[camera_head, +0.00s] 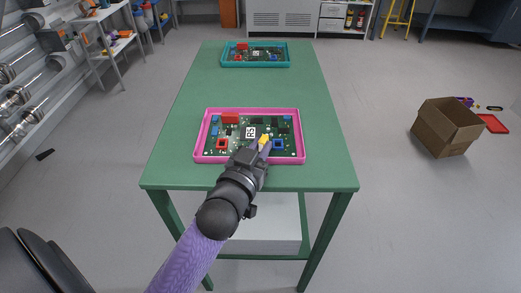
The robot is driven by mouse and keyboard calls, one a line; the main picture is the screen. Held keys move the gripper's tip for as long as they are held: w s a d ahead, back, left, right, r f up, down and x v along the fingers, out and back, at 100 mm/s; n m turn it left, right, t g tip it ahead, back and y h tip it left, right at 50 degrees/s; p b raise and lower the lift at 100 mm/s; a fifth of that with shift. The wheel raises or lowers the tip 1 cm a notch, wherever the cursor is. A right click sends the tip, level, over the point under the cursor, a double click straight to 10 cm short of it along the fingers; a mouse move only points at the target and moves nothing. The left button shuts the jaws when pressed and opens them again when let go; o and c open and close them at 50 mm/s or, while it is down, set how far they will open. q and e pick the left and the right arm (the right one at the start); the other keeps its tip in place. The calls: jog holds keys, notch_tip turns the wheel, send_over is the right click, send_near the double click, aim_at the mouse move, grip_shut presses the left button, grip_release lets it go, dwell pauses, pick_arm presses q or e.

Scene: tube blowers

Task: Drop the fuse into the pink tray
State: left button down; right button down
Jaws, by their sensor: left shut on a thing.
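The pink tray (300,148) lies near the front of the green table, with a green circuit board (232,137) in it. My left gripper (261,147) reaches over the tray's front edge, right of its middle. It is shut on a small yellow piece, the fuse (265,139), which shows at the fingertips above the board. I cannot tell whether the fuse touches the board. Part of the board and the tray's front rim are hidden by my gripper. My right gripper is not in view.
A teal tray (224,63) with a similar board stands at the far end of the green table (250,88). The table between the trays is clear. An open cardboard box (445,130) stands on the floor at the right. Shelves and racks line the left side.

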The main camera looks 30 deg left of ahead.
pick_arm(q)
jog(key=shift+f, duration=0.6)
jog(key=c, duration=0.6)
grip_release()
jog(key=shift+r, duration=0.75)
jog(key=s+p, duration=0.1)
jog(key=s, duration=0.3)
jog(key=s+d, duration=0.1)
jog(key=s, duration=0.3)
jog(key=s+d+p, duration=0.1)
jog(key=s, duration=0.3)
jog(key=shift+f+p, duration=0.1)
jog(key=shift+p, duration=0.2)
